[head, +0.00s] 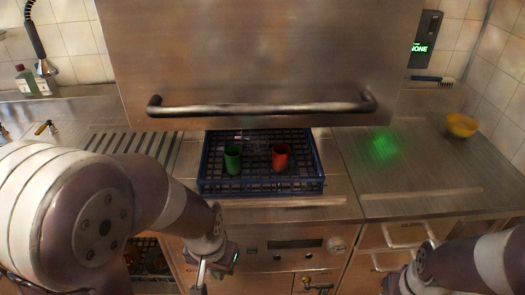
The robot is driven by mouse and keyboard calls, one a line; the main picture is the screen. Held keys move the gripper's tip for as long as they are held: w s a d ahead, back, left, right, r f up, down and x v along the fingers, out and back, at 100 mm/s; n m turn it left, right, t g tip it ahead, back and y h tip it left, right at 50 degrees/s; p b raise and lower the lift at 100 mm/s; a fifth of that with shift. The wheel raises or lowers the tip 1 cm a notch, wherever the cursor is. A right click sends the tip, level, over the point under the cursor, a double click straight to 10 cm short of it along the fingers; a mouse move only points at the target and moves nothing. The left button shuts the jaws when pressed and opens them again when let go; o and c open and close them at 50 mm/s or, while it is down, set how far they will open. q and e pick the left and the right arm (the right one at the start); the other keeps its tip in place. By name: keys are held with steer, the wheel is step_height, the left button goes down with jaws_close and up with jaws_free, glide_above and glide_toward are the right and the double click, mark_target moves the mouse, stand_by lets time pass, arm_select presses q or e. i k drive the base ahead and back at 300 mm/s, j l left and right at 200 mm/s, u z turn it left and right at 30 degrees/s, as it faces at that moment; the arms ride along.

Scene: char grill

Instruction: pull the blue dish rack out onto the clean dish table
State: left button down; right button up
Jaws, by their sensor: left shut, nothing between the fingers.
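The blue dish rack (262,187) sits in the dishwasher opening under the raised steel hood. A green cup (232,158) and a red cup (280,156) stand upright in it. My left gripper (200,284) is shut and empty, low in front of the machine and left of the rack, apart from it. My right gripper (392,286) is at the bottom edge on the right, away from the rack; its fingers do not show clearly. Flat steel table tops lie on both sides; the right one (400,195) has a green glow on it. I cannot tell which is the clean dish table.
The steel hood (250,60) with its bar handle (262,109) is up, above the rack. A yellow bowl (462,125) and a brush (432,79) are at the back right. A grooved steel top (130,142) lies left, with bottles (25,82) behind. Drawer handles (405,237) stick out front right.

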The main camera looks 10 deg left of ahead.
mark_target(201, 182)
steer(key=i+l+u, duration=0.1)
steer(key=u, duration=0.35)
steer(key=l+u, duration=0.45)
steer(key=i+l+u, duration=0.1)
steer(key=u, duration=0.4)
steer(key=l+u, duration=0.25)
steer(key=l, duration=0.9)
